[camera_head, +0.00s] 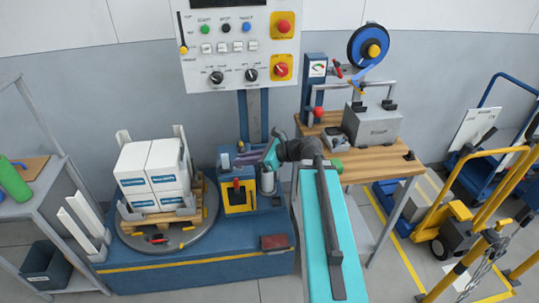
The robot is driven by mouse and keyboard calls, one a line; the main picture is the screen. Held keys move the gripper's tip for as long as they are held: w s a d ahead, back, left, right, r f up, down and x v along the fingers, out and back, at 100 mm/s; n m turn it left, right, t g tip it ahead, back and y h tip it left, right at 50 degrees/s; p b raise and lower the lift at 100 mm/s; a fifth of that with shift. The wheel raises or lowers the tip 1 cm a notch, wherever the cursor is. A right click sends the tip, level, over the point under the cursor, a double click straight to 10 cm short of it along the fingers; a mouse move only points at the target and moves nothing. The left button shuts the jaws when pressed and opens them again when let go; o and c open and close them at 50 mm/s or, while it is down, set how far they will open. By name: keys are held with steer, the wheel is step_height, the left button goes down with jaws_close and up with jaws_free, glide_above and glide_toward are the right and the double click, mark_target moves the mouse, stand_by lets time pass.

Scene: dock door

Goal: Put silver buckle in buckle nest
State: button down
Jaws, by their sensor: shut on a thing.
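My gripper (268,160) reaches left over the blue and yellow strapping unit (239,197) at the back of the blue machine base. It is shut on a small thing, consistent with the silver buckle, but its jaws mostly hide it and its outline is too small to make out. A low grey-purple holder (246,158) lies on top of the unit, just left of my gripper. I cannot tell whether it is the buckle nest. A pale grey cylinder (267,182) stands just below my gripper; I cannot tell whether they touch.
White boxes (152,170) sit on a pallet on the round turntable (132,238) at left. The control panel (240,45) rises behind. A wooden bench (372,162) with a grey case (372,125) and tape reel (369,48) stands right. Yellow trolleys (460,210) are far right.

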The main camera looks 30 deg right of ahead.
steer(key=a+n+g+y, duration=0.1)
steer(key=a+n, duration=0.1)
steer(key=a, duration=0.9)
steer(key=shift+r+g+y, duration=0.2)
steer(key=shift+g+y, duration=0.1)
steer(key=shift+g, duration=0.1)
steer(key=shift+s, duration=0.1)
